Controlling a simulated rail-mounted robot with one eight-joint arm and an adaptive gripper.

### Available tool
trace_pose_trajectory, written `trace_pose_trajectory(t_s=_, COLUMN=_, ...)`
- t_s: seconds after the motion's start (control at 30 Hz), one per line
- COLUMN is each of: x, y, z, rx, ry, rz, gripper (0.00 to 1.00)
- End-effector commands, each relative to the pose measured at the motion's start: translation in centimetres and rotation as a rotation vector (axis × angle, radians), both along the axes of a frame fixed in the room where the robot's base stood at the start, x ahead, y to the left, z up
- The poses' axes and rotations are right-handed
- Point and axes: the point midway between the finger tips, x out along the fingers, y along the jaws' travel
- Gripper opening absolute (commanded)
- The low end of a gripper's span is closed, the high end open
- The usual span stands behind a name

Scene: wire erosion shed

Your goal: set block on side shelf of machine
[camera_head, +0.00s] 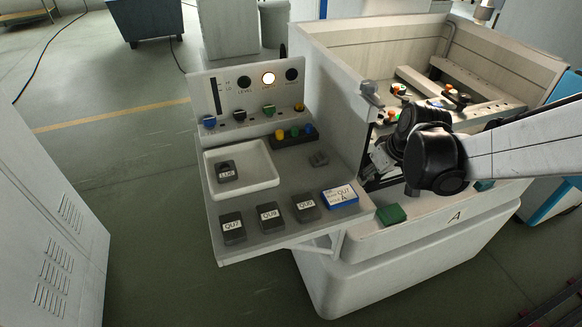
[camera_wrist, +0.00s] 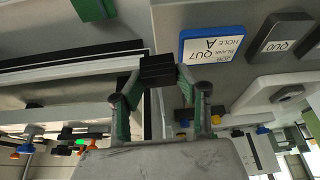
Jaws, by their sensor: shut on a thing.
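My gripper (camera_wrist: 157,78) is shut on a small dark block (camera_wrist: 157,68), held between its green-lined fingers. In the head view my gripper (camera_head: 380,160) is over the machine's near-left edge, mostly hidden by my wrist; the held block cannot be made out there. The side shelf (camera_head: 290,243) juts out left of the machine (camera_head: 440,215). On it lie dark labelled blocks: one at the left (camera_head: 233,228), QU8 (camera_head: 270,217) and QU0 (camera_head: 306,207). A blue-edged job card (camera_head: 340,196) reading QU7, A lies at the shelf's right end.
A white tray (camera_head: 273,178) holding a dark piece marked LUG (camera_head: 226,172) sits on the shelf. Behind are a rack of coloured pieces (camera_head: 294,136) and the control panel (camera_head: 248,90). A green block (camera_head: 391,214) lies on the machine's front ledge. Bare shelf shows along its front edge.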

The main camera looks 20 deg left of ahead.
Motion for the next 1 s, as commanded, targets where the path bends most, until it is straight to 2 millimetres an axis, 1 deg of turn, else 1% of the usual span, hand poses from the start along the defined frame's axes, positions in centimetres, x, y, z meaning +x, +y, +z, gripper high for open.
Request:
trace_pose_trajectory(t_s=0.03, x=-0.6, y=2.7, z=1.2, rx=0.002, ry=0.002, rz=0.106, gripper=0.00)
trace_pose_trajectory(t_s=0.07, x=-1.0, y=4.1, z=1.8, rx=0.001, ry=0.001, rz=0.169, gripper=0.00)
trace_pose_trajectory(t_s=0.1, x=-1.6, y=5.9, z=2.6, rx=0.001, ry=0.001, rz=0.253, gripper=0.00)
trace_pose_trajectory(t_s=0.2, x=-3.1, y=9.7, z=4.4, rx=0.000, ry=0.002, rz=0.433, gripper=0.00)
trace_pose_trajectory(t_s=0.3, x=-4.3, y=12.5, z=5.7, rx=0.000, ry=0.002, rz=0.571, gripper=0.00)
trace_pose_trajectory(t_s=0.33, x=-4.7, y=13.2, z=6.1, rx=0.000, ry=0.002, rz=0.603, gripper=0.00)
trace_pose_trajectory(t_s=0.4, x=-5.3, y=14.3, z=6.6, rx=-0.001, ry=0.001, rz=0.659, gripper=0.00)
trace_pose_trajectory(t_s=0.47, x=-5.6, y=14.9, z=6.9, rx=0.000, ry=0.002, rz=0.692, gripper=0.00)
trace_pose_trajectory(t_s=0.57, x=-5.4, y=15.6, z=6.9, rx=-0.001, ry=0.001, rz=0.718, gripper=0.00)
trace_pose_trajectory(t_s=0.67, x=-4.5, y=16.2, z=6.3, rx=-0.001, ry=0.001, rz=0.720, gripper=0.00)
trace_pose_trajectory(t_s=1.0, x=-0.2, y=19.1, z=3.1, rx=-0.002, ry=0.001, rz=0.716, gripper=0.00)
